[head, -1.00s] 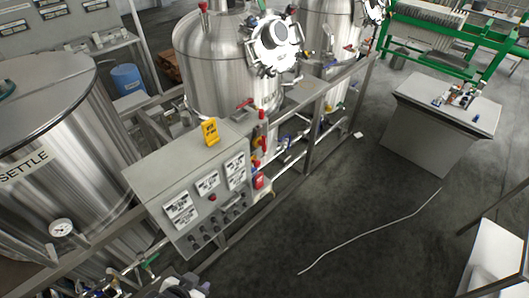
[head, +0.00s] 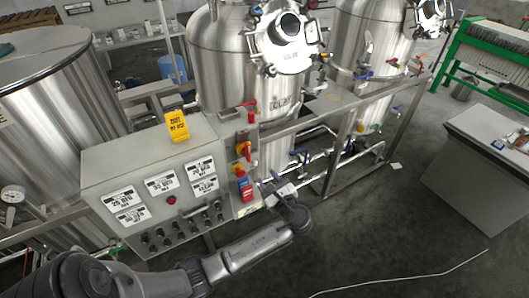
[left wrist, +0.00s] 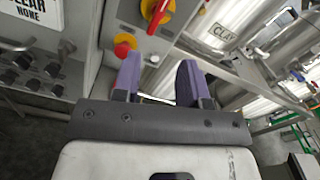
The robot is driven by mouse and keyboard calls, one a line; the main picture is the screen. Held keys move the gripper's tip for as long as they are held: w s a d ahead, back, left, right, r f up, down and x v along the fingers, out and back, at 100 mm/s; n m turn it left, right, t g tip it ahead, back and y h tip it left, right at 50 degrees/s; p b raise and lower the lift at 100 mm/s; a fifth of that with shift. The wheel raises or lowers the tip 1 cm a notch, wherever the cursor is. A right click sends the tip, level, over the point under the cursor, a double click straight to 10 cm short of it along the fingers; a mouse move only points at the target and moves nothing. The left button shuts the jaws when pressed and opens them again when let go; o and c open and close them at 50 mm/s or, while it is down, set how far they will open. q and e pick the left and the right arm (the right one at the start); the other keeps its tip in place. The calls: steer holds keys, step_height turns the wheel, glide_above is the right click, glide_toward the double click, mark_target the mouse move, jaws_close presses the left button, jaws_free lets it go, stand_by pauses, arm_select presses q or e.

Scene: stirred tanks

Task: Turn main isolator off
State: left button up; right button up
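A red rotary handle on a yellow plate (head: 243,150), which looks like the main isolator, is on the narrow right face of the grey control cabinet (head: 130,160). In the left wrist view the red handle (left wrist: 157,14) stands tilted at the top edge, partly cut off. A red knob on a yellow base (left wrist: 123,45) sits below it. My left gripper (head: 274,187) is right of the cabinet's lower right side, below the handle. Its two purple fingers (left wrist: 157,82) are apart with nothing held between them. My right gripper is not in view.
Metal rails, pipes and valves (head: 300,158) lie behind. Steel tanks (head: 236,60) stand further back.

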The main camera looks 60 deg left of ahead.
mark_target(249, 155)
arm_select(q)
steer(key=a+m, duration=0.1)
steer(key=a, duration=0.3)
steer(key=a+m, duration=0.1)
steer(key=a, duration=0.4)
steer(key=w+a+m+p, duration=0.1)
steer(key=a, duration=0.3)
steer(key=shift+w+a, duration=0.1)
steer(key=shift+a, duration=0.25)
steer(key=c, duration=0.7)
